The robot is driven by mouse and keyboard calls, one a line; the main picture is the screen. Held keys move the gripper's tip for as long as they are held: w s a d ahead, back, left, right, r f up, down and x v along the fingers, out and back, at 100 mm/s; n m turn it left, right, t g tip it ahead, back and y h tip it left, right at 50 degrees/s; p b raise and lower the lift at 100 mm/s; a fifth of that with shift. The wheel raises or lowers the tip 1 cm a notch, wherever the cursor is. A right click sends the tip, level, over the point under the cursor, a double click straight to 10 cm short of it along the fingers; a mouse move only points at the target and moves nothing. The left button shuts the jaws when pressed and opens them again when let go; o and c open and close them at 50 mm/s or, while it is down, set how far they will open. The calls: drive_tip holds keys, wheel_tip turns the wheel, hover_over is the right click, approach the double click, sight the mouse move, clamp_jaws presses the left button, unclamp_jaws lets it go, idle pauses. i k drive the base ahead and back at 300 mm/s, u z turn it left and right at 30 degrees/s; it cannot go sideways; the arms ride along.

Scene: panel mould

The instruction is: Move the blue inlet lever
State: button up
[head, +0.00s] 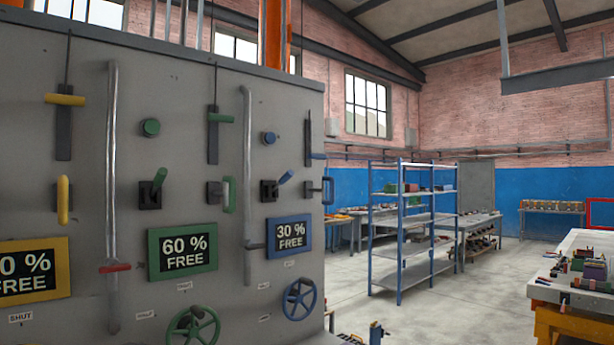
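A grey panel (205,90) fills the left side of the head view, with yellow, green and blue fittings. In the blue group, a short blue lever (286,177) tilts up to the right from a black base. A blue pull handle (328,190) is at the panel's right edge. A blue-gripped slider (317,156) sits above it in a vertical slot. The small labels are too small to read, so I cannot tell which is the inlet lever. My gripper is not in view.
A blue-framed display (289,236) reads 30 % FREE, above a blue handwheel (299,299). A green lever (159,178) and green handwheel (193,328) are to the left. Vertical pipes (247,180) stand out from the panel. Open floor (450,300) lies right, before blue shelves (412,220).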

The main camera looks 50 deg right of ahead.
sight(287, 177)
drive_tip(key=z, duration=1.25)
